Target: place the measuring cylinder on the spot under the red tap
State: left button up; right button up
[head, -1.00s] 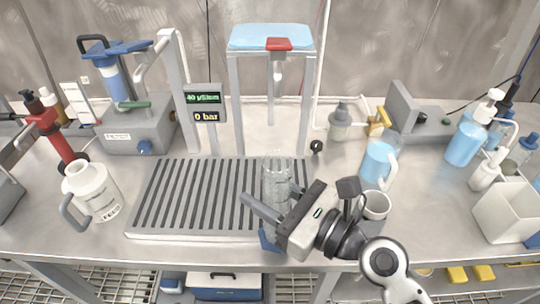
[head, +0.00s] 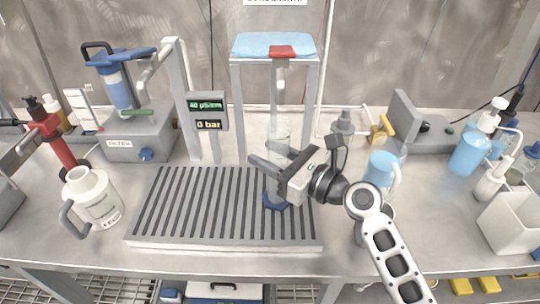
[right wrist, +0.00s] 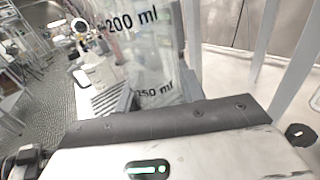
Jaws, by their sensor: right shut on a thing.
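The clear measuring cylinder (head: 278,145) stands upright at the back right of the slatted grey drain grate (head: 190,205). Its blue foot (head: 276,203) shows below my right gripper, over the grate's right part; I cannot tell whether it touches the slats. My right gripper (head: 267,172) is shut on the cylinder's middle. In the right wrist view the cylinder's wall (right wrist: 145,45) shows "200 ml" and "150 ml" marks. The red tap (head: 283,52) is on the front of the blue-topped stand, with its spout (head: 280,88) above the cylinder. My left gripper is out of view.
A white jug (head: 92,195) stands left of the grate. A display (head: 207,110) reading 0 bar is on a post behind it. The stand's legs (head: 238,110) flank the cylinder's top. A blue-filled jug (head: 383,168) stands to the right.

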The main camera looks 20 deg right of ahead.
jog(key=o, duration=1.1)
jog(key=shift+f, duration=0.1)
jog(key=shift+r, duration=0.25)
jog(key=shift+b+v, duration=1)
jog(key=shift+v, duration=5)
jog(key=shift+f, duration=0.1)
